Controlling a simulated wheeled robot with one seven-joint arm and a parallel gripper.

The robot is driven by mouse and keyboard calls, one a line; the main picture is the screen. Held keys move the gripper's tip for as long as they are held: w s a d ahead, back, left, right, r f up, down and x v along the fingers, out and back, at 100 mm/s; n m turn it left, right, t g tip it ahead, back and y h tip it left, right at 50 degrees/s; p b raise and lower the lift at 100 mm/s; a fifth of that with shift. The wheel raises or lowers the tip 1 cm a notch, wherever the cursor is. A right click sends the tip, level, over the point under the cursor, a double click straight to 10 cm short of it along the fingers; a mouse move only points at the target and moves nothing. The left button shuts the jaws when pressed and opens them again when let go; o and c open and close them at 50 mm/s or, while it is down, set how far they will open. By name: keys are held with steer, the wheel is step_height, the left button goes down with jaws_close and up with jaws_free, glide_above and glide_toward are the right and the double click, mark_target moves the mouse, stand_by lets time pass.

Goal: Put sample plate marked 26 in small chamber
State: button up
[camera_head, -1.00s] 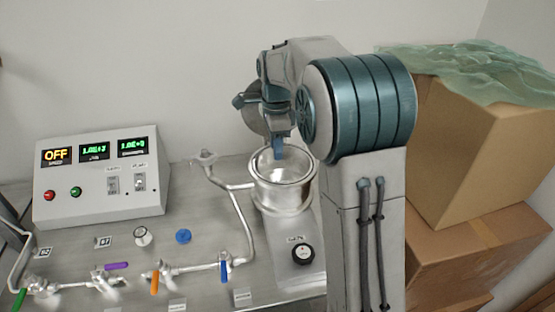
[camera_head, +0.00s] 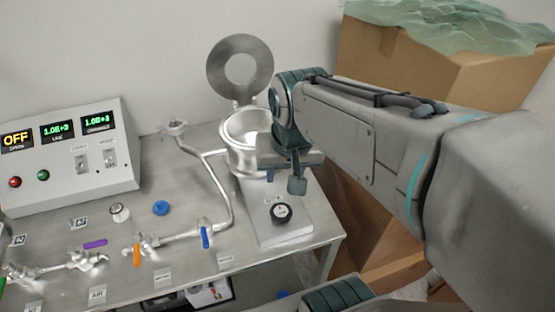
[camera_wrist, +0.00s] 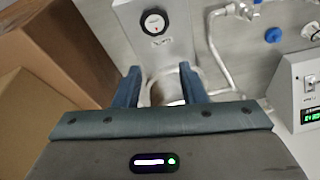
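The small metal chamber (camera_head: 236,155) stands at the back right of the bench, and its round lid (camera_head: 240,66) is raised open behind it. My gripper (camera_head: 296,186) is in front and to the right of the chamber, fingers pointing down and partly covering it. In the wrist view my gripper (camera_wrist: 160,76) has two blue fingers spread apart, with nothing seen held between them. Part of the chamber (camera_wrist: 166,92) shows beyond them. I cannot make out a plate marked 26; the chamber's floor is not clearly visible.
A control box (camera_head: 70,160) reading OFF stands at the left. Pipes with coloured valve handles (camera_head: 205,237) cross the bench. A black dial (camera_head: 281,212) sits before the chamber. Cardboard boxes (camera_head: 430,70) fill the right.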

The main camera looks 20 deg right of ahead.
steer(key=s, duration=0.1)
steer(key=s+f+n, duration=0.1)
steer(key=s+n, duration=0.1)
steer(key=shift+s+d+f, duration=0.15)
steer(key=shift+f, duration=0.25)
stand_by(0.7)
